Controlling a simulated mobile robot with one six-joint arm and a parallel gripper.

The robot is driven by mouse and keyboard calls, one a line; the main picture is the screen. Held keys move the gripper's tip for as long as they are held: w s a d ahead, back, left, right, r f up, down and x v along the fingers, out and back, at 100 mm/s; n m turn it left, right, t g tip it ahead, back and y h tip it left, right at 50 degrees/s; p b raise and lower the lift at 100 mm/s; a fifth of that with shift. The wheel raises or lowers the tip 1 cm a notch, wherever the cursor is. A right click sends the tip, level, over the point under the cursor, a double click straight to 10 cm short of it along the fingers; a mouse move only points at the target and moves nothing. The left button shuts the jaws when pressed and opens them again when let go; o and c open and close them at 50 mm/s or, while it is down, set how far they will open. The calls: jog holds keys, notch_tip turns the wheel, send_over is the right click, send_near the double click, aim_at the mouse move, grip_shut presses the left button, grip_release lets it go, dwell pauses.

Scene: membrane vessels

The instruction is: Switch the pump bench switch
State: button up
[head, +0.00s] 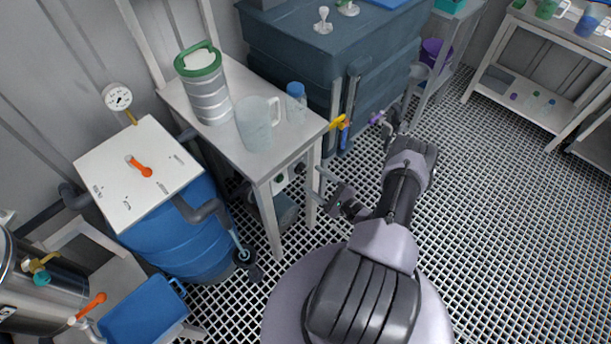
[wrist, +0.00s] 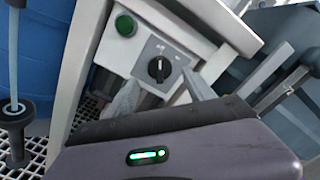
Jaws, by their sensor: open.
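The pump bench switch (wrist: 159,69) is a black rotary knob on a grey plate, set in a white box under the bench (head: 235,147). Its white pointer line stands nearly upright in the wrist view; the small labels beside it are too blurred to read. A round green button or lamp (wrist: 125,25) sits left of the knob on the same box. My gripper (wrist: 160,88) is open and empty, its two grey fingers reaching toward the knob from below, one to each side, with no clear contact. In the head view my gripper (head: 322,184) is beside the bench's front right leg.
On the bench stand a green-lidded metal canister (head: 208,92), a clear pitcher (head: 254,128) and a blue-capped bottle (head: 296,104). A blue drum (head: 185,235) stands left, a dark blue tank (head: 290,50) behind. Grating floor at right is clear.

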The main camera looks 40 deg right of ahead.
aim_at(304, 172)
jog(key=w, duration=0.4)
jog(key=shift+w+a+b, duration=0.2)
jog(key=shift+w+b, duration=0.1)
jog(key=shift+b, duration=0.1)
grip_shut()
